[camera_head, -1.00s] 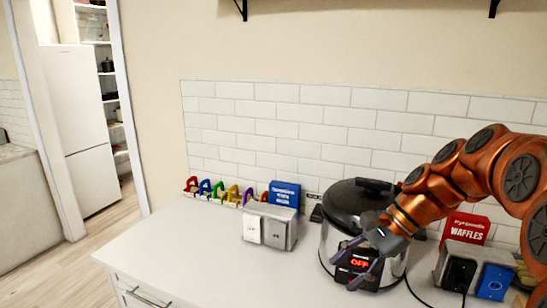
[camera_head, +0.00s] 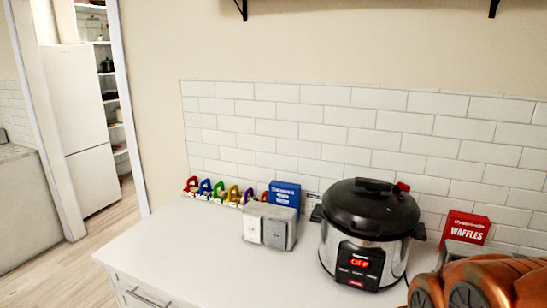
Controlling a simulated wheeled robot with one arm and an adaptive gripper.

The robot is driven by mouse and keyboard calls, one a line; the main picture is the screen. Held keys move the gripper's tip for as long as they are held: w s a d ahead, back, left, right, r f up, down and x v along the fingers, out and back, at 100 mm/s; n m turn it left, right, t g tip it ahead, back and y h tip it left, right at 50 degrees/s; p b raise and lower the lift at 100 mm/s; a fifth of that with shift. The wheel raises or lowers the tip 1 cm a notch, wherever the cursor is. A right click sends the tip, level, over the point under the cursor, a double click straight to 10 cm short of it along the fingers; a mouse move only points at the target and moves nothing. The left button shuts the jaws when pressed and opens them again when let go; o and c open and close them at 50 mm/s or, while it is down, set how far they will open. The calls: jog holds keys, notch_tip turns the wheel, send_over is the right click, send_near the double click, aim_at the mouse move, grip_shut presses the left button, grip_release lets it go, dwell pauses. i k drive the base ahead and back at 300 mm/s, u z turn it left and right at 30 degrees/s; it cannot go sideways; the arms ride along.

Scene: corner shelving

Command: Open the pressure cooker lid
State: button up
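The pressure cooker (camera_head: 345,245) stands on the white counter at the right, with a silver body and a front panel (camera_head: 359,262) showing "OFF" in red. Its black domed lid (camera_head: 370,205) sits on top and looks closed. A dark handle (camera_head: 374,185) is on top of the lid, and a small red piece (camera_head: 403,186) shows at the lid's right rim. My gripper is out of view. Only copper-coloured links of my arm show at the lower right corner.
A grey two-slot appliance (camera_head: 270,226) stands left of the cooker, with a blue box (camera_head: 285,194) behind it. Several coloured clip-like items (camera_head: 220,190) line the wall. A red "WAFFLES" box (camera_head: 465,228) stands at the right. The counter's left part (camera_head: 185,245) is clear.

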aim_at(392, 213)
jog(key=z, duration=2.55)
jog(key=k, duration=0.8)
jog(key=u, duration=3.05)
